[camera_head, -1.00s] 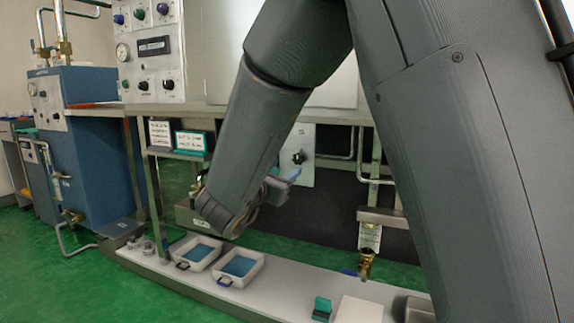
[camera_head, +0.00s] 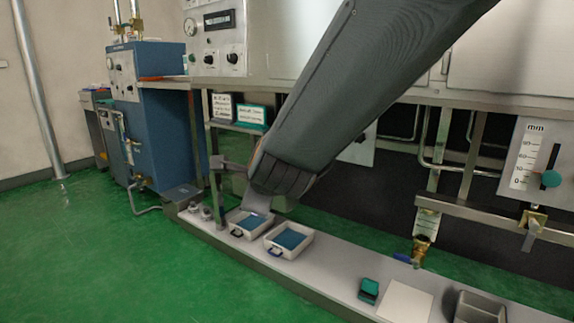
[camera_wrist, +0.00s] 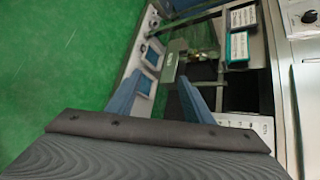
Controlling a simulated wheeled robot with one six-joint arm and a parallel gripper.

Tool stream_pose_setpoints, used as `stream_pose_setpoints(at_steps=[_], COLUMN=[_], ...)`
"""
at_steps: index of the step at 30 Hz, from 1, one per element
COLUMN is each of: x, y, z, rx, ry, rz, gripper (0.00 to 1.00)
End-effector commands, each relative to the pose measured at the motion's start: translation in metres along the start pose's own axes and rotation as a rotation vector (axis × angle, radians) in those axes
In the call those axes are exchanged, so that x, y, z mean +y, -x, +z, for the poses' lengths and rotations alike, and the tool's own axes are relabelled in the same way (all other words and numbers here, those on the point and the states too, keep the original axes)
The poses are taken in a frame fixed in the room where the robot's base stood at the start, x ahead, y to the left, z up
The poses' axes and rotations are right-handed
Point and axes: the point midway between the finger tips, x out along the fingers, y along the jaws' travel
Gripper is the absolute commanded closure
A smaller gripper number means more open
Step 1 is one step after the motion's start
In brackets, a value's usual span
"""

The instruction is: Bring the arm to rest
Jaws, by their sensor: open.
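My gripper (camera_wrist: 163,88) is in the wrist view, with its two blue fingers spread wide apart and nothing between them. It hangs in the air above and in front of the low bench (camera_head: 330,282). In the head view my dark grey arm reaches down from the top right toward the bench. My gripper is mostly hidden there behind the arm's end, so its exact distance from the bench cannot be told.
Two white trays with blue inside, a left one (camera_head: 233,217) and a right one (camera_head: 270,247), sit on the bench. A teal box (camera_head: 369,290) and a white plate (camera_head: 405,301) lie further right. A blue cabinet (camera_head: 160,105) stands at left. Green floor (camera_head: 110,260) is clear in front.

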Motion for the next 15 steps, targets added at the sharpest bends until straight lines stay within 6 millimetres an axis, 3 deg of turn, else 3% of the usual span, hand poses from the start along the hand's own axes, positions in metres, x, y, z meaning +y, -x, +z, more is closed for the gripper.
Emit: stream_pose_setpoints(at_steps=[3,7,12,15], x=[0.054,0.112,0.172,0.195], y=[0.031,0.073,0.132,0.161], z=[0.017,0.019,-0.001,-0.018], rx=[-0.096,-0.234,-0.442,-0.553], ry=[0.383,0.805,1.311,1.530], rz=[0.183,0.364,0.558,0.642], gripper=[0.53,0.53,0.53,0.53])
